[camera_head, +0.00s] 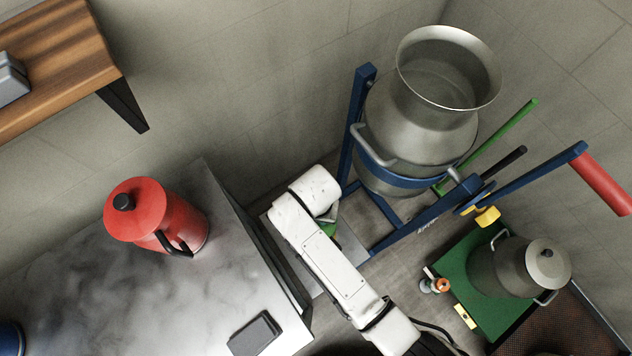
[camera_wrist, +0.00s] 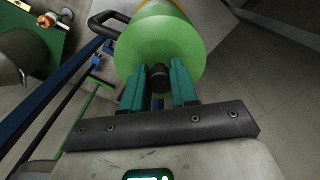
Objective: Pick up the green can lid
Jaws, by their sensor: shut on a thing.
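The green can lid (camera_wrist: 152,42) is round with a black knob (camera_wrist: 158,78) in the middle, in the wrist view. My gripper (camera_wrist: 158,85) has its two teal fingers on either side of the knob and is shut on it. A black handle (camera_wrist: 104,24) and a strip of orange-brown show beyond the lid's edge. I cannot tell whether the lid is raised off the can. In the head view only a small green patch (camera_head: 328,228) shows beside my white arm, which hides my gripper and most of the can.
A large metal can (camera_head: 420,135) sits in a blue tilting frame (camera_head: 355,130) to the right of my arm. A red can (camera_head: 160,220) stands on the steel table (camera_head: 90,290) at left. A smaller grey can (camera_head: 515,268) stands on a green platform (camera_head: 470,290) at right.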

